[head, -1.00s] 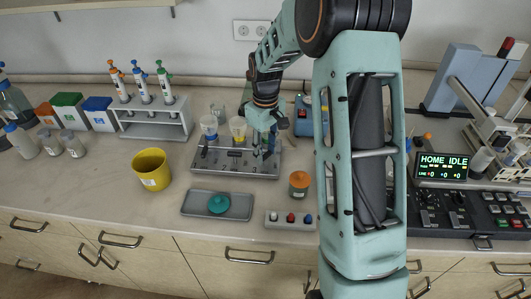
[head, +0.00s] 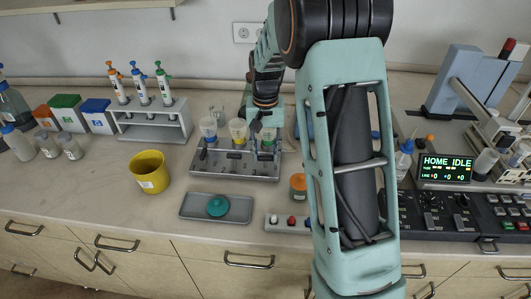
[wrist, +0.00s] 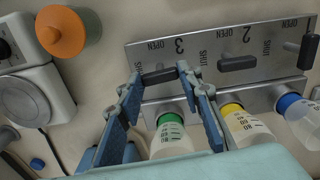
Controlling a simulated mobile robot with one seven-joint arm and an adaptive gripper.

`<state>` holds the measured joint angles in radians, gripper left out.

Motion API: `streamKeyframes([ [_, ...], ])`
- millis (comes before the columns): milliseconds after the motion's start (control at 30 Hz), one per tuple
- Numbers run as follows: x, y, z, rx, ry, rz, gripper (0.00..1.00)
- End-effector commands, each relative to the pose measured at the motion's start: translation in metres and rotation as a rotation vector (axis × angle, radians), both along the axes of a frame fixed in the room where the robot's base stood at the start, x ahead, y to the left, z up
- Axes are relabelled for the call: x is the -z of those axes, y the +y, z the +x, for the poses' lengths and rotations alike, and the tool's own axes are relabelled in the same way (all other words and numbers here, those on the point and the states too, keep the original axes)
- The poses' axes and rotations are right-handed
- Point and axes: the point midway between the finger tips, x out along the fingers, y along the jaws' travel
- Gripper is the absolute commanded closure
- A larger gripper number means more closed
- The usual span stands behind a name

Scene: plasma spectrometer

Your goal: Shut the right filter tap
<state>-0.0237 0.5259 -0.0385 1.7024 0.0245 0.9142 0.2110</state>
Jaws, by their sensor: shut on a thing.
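The filter station (head: 214,170) is a grey metal unit with cups in a row. Its front panel (wrist: 218,50) appears upside down in the wrist view, with marks 3 and 2 and OPEN and SHUT labels. The right tap's dark handle (wrist: 158,76), by the 3, lies roughly along the panel. My gripper (wrist: 159,73) is shut on this handle, one finger at each end. The middle handle (wrist: 238,63) also lies along the panel; the left handle (wrist: 307,50) stands across it. The green-ringed cup (wrist: 171,136) is between my fingers, nearer the camera. In the head view my arm partly hides the station's right end.
An orange-capped jar (head: 298,187) and a grey tray (head: 196,207) are in front of the station. A yellow tub (head: 149,172) stands to its left.

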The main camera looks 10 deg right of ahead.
Motion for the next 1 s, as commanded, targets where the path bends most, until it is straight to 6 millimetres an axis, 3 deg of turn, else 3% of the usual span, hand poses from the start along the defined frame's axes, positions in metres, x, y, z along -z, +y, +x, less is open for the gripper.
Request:
streamKeyframes([
  [767,-0.0016,0.0001,0.0014,0.096,-0.004,0.001,0.91],
  [800,-0.0016,0.0001,0.0014,0.096,-0.004,0.001,0.63],
  [1000,-0.0009,0.0000,0.0007,0.095,-0.002,0.000,0.59],
])
